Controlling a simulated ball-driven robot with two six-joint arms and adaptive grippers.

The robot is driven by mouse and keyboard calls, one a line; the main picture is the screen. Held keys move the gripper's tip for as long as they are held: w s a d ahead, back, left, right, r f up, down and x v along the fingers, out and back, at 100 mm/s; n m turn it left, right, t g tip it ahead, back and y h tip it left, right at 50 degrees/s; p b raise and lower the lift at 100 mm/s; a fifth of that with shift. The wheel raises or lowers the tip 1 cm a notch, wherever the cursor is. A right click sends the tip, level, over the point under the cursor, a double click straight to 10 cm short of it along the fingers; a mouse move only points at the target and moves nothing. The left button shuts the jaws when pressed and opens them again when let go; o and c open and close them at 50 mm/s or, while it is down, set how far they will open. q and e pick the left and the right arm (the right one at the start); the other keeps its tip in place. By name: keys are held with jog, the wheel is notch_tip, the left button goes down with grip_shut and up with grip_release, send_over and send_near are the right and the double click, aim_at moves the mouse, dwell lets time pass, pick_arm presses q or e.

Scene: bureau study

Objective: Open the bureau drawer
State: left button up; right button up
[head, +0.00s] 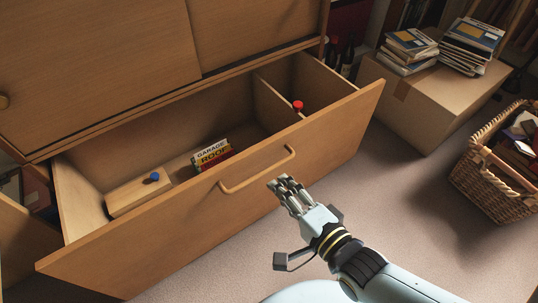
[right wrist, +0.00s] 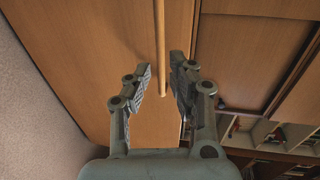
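The wooden bureau drawer (head: 215,222) stands pulled well out of the bureau (head: 100,65) in the head view. Its wooden bar handle (head: 257,170) runs across the middle of the drawer front. My right gripper (head: 284,182) is in front of the drawer front, just below the handle's right end, with a small gap in the head view. In the right wrist view my right gripper (right wrist: 161,68) is open, and the handle (right wrist: 159,45) shows between its fingers. I cannot tell any contact. My left gripper is not in view.
The drawer holds a wooden block with a blue knob (head: 155,177), books (head: 211,154) and a red-topped item (head: 297,105) behind a divider. A cardboard box (head: 425,105) with stacked books and a wicker basket (head: 497,170) stand at right. Carpet between is clear.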

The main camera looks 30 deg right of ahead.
jog(key=shift+v, duration=2.3)
